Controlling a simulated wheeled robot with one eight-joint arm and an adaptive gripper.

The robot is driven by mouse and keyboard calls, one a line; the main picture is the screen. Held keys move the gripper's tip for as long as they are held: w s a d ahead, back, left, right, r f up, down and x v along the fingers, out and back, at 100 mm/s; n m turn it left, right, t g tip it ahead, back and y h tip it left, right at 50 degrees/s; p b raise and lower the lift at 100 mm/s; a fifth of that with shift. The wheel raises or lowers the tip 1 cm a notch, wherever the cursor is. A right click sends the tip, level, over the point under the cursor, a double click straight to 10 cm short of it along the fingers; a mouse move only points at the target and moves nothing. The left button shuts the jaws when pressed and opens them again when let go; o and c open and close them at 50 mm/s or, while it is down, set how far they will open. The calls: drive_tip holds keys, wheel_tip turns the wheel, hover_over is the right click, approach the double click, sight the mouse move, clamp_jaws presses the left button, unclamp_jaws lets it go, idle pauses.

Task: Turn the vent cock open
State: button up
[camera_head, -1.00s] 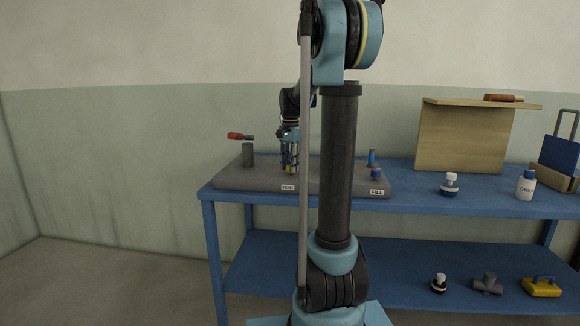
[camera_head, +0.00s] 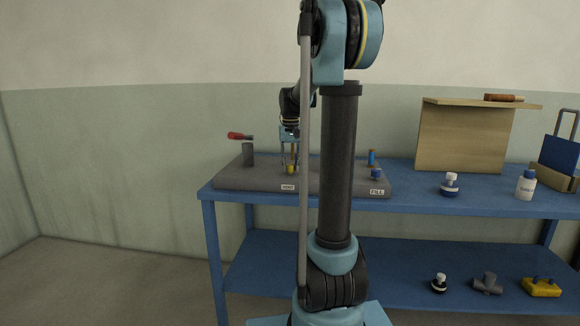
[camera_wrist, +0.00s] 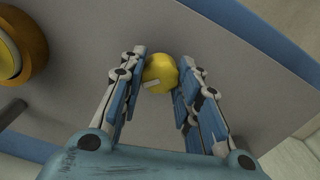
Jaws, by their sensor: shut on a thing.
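The vent cock is a round yellow knob (camera_wrist: 162,68) with a short white mark on its lower left side. In the head view its yellow (camera_head: 291,170) shows low between my fingers, behind a small white label (camera_head: 288,188) on the grey base block (camera_head: 232,181). My gripper (camera_wrist: 164,78) points down over the block and is shut on the knob, one finger on each side. It also shows in the head view (camera_head: 290,163). The stem under the knob is hidden.
A red-handled lever on a grey post (camera_head: 248,154) stands left of my gripper. A blue fitting (camera_head: 376,174) stands near the FILL label (camera_head: 377,192). A bottle (camera_head: 525,186), another fitting (camera_head: 450,186) and a wooden board (camera_head: 463,140) are further right on the blue bench.

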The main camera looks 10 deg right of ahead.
sight(290, 165)
drive_tip(key=n, duration=0.4)
drive_tip(key=shift+n, duration=2.3)
drive_tip(key=o, duration=1.1)
drive_tip(key=shift+c, duration=0.2)
drive_tip(key=shift+r, duration=5.95)
